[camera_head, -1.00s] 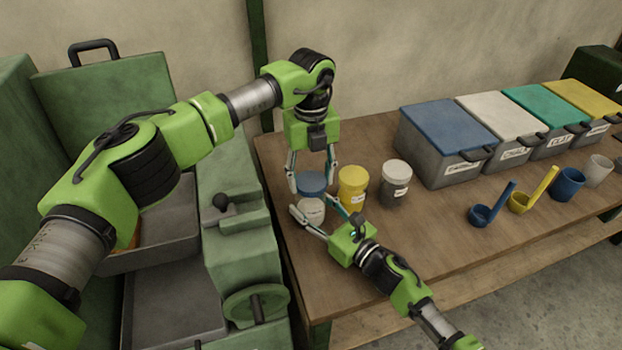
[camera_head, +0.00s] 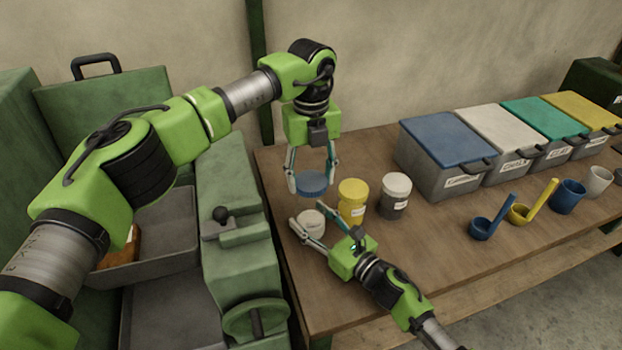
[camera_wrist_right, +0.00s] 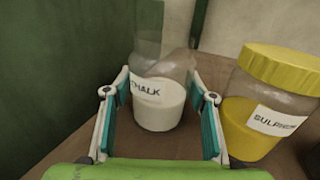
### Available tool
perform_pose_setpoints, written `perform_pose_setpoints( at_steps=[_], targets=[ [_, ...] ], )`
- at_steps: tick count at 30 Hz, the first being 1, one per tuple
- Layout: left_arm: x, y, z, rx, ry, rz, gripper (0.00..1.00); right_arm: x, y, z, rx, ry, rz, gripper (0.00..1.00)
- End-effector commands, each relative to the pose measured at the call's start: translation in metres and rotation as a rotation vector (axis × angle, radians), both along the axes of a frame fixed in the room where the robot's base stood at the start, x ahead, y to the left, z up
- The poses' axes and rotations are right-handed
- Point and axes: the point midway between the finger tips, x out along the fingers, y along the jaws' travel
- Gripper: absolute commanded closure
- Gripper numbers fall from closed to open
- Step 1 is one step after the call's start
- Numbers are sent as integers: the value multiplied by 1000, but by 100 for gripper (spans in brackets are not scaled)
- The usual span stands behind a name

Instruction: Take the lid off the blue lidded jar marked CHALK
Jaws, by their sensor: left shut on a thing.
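The blue lid (camera_head: 313,184) is held in my left gripper (camera_head: 312,182), which is shut on it. The lid is above the clear jar (camera_head: 311,224) and apart from it. In the right wrist view the jar (camera_wrist_right: 160,108) stands upright, marked CHALK, with white contents and no lid on its rim. My right gripper (camera_head: 308,212) has one finger on each side of the jar; its fingers also show in the right wrist view (camera_wrist_right: 162,74). I cannot tell whether they press on the glass.
A yellow-lidded jar (camera_head: 352,202) and a white-lidded jar (camera_head: 395,196) stand to the right. Lidded bins (camera_head: 450,150), scoops (camera_head: 490,222) and cups (camera_head: 568,197) are farther right on the wooden table (camera_head: 420,255). A green machine (camera_head: 238,245) borders the table's left side.

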Motion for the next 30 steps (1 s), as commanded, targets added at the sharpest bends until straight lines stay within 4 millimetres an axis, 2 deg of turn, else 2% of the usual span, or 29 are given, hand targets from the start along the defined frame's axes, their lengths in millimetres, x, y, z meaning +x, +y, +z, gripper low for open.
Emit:
perform_pose_setpoints(
  at_steps=[1,2,14,30],
  targets=[
    [0,0,0,0,0,0,76,0,0,1,1,-1,0,34],
    [0,0,0,0,0,0,76,0,0,1,1,-1,0,30],
    [0,0,0,0,0,0,76,-6,-5,-1,0,1,-1,30],
    [0,0,0,0,0,0,76,-81,-70,-1,0,1,0,30]
  ],
)
